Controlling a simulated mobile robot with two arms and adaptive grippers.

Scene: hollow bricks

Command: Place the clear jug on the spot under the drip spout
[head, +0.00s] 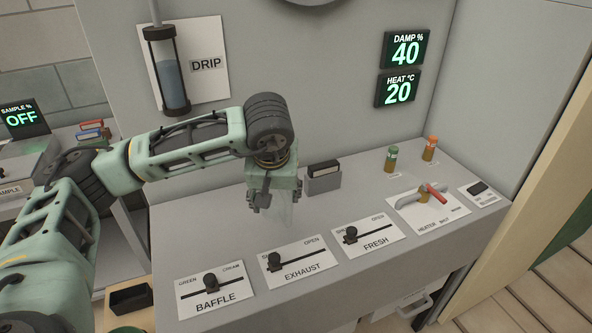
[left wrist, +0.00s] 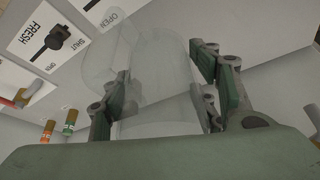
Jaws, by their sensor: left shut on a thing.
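The clear jug (head: 284,214) is very faint in the head view, below my left gripper (head: 270,200). In the left wrist view the transparent jug (left wrist: 140,65) sits between the fingers of my left gripper (left wrist: 163,92), which is shut on it. The jug is held over the grey counter behind the slider panels; I cannot tell its exact height. The drip unit (head: 169,72), a dark-capped cylinder with bluish liquid, is on the wall by a DRIP label, left of the gripper. The spot under its spout is hidden by my left arm. My right gripper is not in view.
Baffle (head: 210,287), exhaust (head: 297,260) and fresh (head: 365,238) sliders line the counter front. A small dark-topped block (head: 323,177) stands right of the gripper. Green-capped (head: 391,159) and orange-capped (head: 430,149) vials and a red-handled heater valve (head: 432,194) are further right.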

